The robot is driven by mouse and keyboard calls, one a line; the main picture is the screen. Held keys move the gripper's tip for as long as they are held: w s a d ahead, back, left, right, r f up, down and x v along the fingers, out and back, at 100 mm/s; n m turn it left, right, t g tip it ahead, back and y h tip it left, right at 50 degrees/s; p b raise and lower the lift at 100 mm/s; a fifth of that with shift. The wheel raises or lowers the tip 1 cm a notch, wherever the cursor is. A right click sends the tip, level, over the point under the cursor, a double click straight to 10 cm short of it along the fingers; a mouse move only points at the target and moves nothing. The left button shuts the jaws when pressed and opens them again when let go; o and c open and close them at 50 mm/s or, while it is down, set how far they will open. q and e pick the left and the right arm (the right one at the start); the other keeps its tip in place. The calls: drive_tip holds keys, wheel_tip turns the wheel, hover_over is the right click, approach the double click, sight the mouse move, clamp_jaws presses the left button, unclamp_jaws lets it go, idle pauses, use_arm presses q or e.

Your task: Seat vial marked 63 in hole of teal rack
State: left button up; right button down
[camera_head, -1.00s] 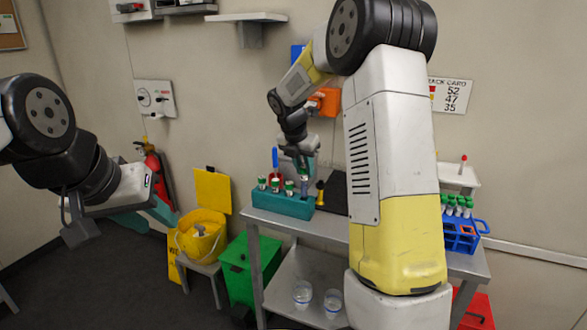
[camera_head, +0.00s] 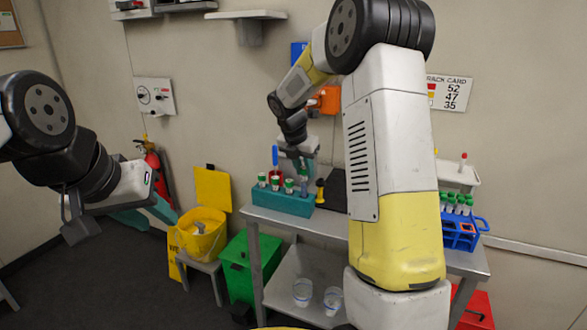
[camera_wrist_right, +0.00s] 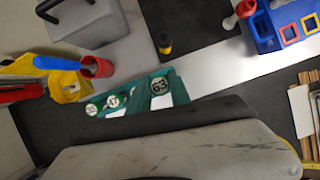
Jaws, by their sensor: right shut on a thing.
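The teal rack (camera_head: 280,202) stands on the metal table and holds green-capped vials; it also shows in the right wrist view (camera_wrist_right: 128,103). The vial marked 63 (camera_wrist_right: 161,85) shows its numbered cap between the teal fingers of my right gripper (camera_head: 304,166), which is shut on it. In the head view its pale tube (camera_head: 304,187) is upright at the rack's right end. I cannot tell whether its lower end is inside a hole. Caps of seated vials (camera_wrist_right: 114,102) show beside it. My left gripper (camera_head: 145,213) is open and empty, away from the table.
A blue rack (camera_head: 460,236) with several green-capped vials stands at the table's right. A black mat (camera_wrist_right: 200,25) lies behind.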

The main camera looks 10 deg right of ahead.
sight(303, 179)
drive_tip(key=shift+f, duration=2.75)
idle(2.8)
drive_tip(key=c, duration=1.1)
unclamp_jaws()
